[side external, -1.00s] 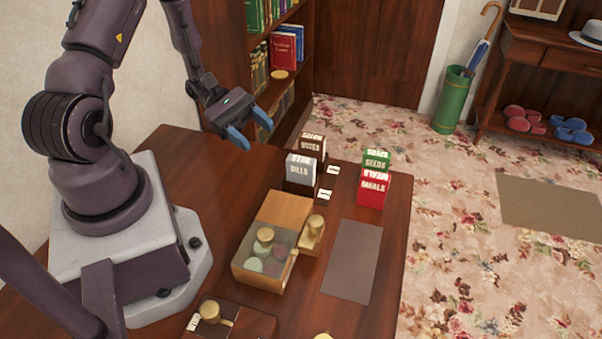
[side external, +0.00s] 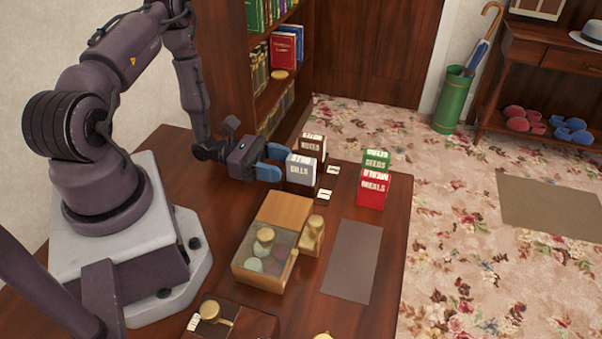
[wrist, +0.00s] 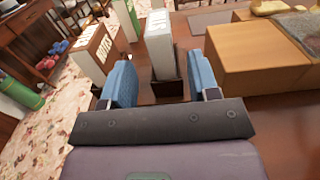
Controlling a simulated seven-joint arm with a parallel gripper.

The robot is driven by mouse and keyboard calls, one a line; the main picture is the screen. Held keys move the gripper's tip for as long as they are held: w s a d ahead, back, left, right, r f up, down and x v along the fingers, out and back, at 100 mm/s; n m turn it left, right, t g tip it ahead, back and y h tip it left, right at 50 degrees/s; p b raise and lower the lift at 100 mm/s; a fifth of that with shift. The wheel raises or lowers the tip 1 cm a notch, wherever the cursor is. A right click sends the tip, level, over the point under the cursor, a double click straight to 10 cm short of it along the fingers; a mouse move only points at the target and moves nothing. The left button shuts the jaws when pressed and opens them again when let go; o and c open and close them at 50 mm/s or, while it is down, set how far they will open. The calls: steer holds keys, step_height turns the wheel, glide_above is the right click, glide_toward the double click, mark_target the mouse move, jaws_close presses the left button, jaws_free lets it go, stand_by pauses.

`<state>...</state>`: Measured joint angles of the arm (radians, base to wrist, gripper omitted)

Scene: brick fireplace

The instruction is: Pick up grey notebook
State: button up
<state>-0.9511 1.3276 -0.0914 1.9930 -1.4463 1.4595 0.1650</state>
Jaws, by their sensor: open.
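The grey notebook (side external: 302,169), lettered BILLS, stands upright in a small dark holder on the wooden desk. It also shows in the wrist view (wrist: 160,45), in the gap between my fingers and a little beyond them. My gripper (side external: 276,163) is low over the desk, level and pointing at the notebook. Its blue fingers are open, one to each side of the notebook's line in the wrist view (wrist: 162,82). In the side view the fingertips overlap the notebook's left edge, so I cannot tell whether they touch it.
A brown notebook (side external: 312,146) stands just behind the grey one. Green (side external: 376,160) and red (side external: 373,189) notebooks stand to the right. A wooden box (side external: 282,212) with a glass-covered compartment lies in front. A bookcase (side external: 235,60) rises behind; a flat dark mat (side external: 353,262) lies front right.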

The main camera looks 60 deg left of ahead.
mark_target(299, 168)
steer(key=x, duration=0.5)
steer(key=shift+d, duration=0.2)
steer(key=shift+c, duration=0.2)
steer(key=c, duration=1)
